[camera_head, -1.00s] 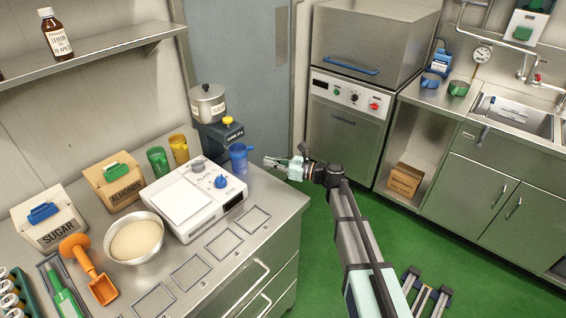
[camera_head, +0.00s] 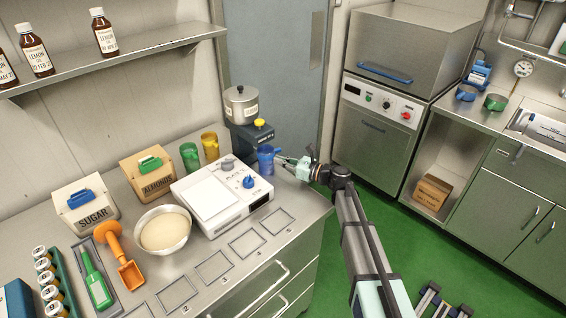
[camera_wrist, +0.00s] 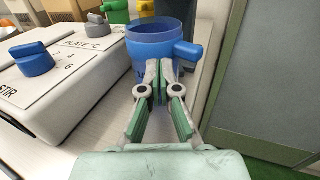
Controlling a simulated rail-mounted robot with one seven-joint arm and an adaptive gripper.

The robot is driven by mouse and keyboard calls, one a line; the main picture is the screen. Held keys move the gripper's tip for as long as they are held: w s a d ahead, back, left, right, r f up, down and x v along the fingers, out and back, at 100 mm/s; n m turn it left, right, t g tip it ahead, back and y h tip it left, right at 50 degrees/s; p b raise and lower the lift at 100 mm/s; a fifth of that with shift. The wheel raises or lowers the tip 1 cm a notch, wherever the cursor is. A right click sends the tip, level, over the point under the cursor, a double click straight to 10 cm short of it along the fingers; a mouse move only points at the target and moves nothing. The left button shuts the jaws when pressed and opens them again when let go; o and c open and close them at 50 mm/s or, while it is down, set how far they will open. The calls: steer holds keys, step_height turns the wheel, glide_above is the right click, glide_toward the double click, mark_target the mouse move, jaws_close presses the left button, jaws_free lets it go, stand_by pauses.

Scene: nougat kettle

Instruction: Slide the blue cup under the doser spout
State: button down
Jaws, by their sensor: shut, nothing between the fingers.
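The blue cup (camera_head: 266,159) stands upright on the steel counter near its right end, in front of the doser (camera_head: 250,134). The doser is a dark body with a yellow knob and a steel pot on top; I cannot make out its spout. My gripper (camera_head: 279,160) is shut and empty, low at the cup's right side. In the wrist view the cup (camera_wrist: 158,42) shows its open rim and a stub handle pointing right. The closed fingertips (camera_wrist: 160,70) are right in front of its wall, left of the handle; I cannot tell if they touch.
A white hot plate (camera_head: 215,196) with knobs stands left of the cup. Green (camera_head: 190,157) and yellow (camera_head: 210,146) cups stand behind it. A steel bowl (camera_head: 163,230) and boxes are further left. The counter's right edge is close to the cup.

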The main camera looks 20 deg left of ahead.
mark_target(273, 171)
steer(key=a, duration=0.3)
steer(key=shift+w+a+b, duration=0.2)
steer(key=shift+b, duration=0.2)
steer(key=shift+d, duration=0.1)
